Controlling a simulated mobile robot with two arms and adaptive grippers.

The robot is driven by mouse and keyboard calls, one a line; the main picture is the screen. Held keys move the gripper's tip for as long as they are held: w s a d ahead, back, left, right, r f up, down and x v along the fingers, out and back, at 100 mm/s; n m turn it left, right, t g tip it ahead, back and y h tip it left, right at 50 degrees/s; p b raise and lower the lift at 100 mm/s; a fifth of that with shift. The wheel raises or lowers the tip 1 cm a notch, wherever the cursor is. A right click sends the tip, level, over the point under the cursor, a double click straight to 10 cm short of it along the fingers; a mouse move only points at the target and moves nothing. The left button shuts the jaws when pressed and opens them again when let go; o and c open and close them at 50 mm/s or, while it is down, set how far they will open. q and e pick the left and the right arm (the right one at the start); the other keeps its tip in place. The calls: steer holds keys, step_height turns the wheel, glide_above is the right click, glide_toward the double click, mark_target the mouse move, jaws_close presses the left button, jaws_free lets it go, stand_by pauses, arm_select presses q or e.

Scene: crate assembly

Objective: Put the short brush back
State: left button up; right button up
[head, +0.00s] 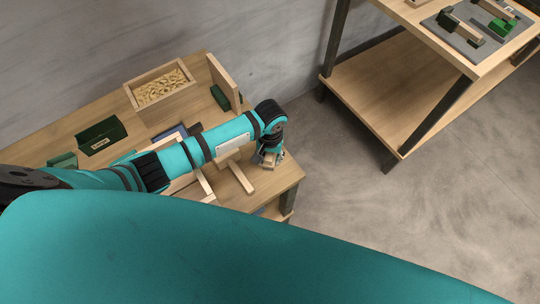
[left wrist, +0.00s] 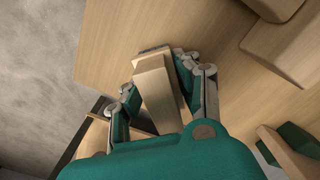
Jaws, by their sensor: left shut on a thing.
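In the left wrist view, a short wooden block that looks like the short brush (left wrist: 155,85) lies between the fingers of my left gripper (left wrist: 158,78). Its far end has a thin dark edge. The gripper is shut on it, above or at the wooden tabletop (left wrist: 115,45); I cannot tell whether the brush touches the wood. In the head view my left gripper (head: 268,158) points down near the right end of the workbench (head: 284,180), and the brush is mostly hidden there. My right gripper is not in view.
A wooden tray of shavings (head: 161,88) stands at the back, with an upright board (head: 225,80) to its right. A green labelled box (head: 100,136) is at the left. Wooden slats (head: 240,176) lie beside the gripper. A second table (head: 420,15) stands across the floor.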

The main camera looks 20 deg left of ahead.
arm_select(q)
steer(key=shift+f, duration=0.15)
steer(key=o, duration=1.1)
steer(key=shift+r, duration=0.4)
step_height(320, 180, up, 12)
steer(key=shift+f, duration=0.2)
